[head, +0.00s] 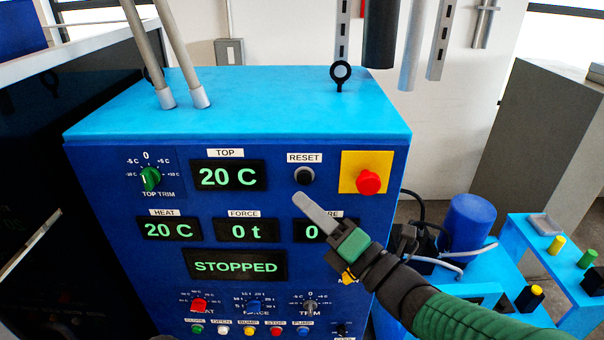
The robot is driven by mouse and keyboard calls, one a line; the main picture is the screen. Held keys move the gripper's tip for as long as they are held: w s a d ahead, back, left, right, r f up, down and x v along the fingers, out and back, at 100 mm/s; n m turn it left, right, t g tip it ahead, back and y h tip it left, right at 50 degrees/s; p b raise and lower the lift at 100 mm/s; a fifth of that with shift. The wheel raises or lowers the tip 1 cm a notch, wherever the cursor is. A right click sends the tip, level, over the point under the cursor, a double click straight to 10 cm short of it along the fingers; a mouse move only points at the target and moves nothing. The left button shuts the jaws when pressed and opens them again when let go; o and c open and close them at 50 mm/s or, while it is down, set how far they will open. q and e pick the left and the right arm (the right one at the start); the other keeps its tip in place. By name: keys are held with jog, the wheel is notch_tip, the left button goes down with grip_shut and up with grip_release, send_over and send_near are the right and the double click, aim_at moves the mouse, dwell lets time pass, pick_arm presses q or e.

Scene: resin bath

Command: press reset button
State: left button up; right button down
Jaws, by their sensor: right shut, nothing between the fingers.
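The reset button (304,176) is a round black button under a white RESET label (304,158) on the front of a blue control box (120,222). My right gripper (298,199) is shut and empty. Its grey fingertips point up and left, just below the reset button in the picture. I cannot tell how far they are from the panel. The gripper covers part of a display at the right of the panel. My left gripper is not in view.
A red emergency button (368,182) on a yellow plate sits right of the reset button. A green knob (150,179), displays reading 20 C and STOPPED (236,266), and lower knobs share the panel. Grey pipes (182,60) rise from the box top.

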aim_at(304, 177)
jog(key=w, duration=0.1)
jog(key=w+d+b, duration=0.1)
jog(key=w, duration=0.1)
jog(key=shift+w+a, duration=0.1)
jog(key=shift+a, duration=0.3)
dwell(0.4)
jog(key=shift+d, duration=0.2)
jog(key=shift+a, duration=0.1)
dwell(0.6)
dwell(0.3)
jog(key=shift+w+r+b, duration=0.1)
jog(key=shift+w+b, duration=0.25)
jog(key=shift+b, duration=0.3)
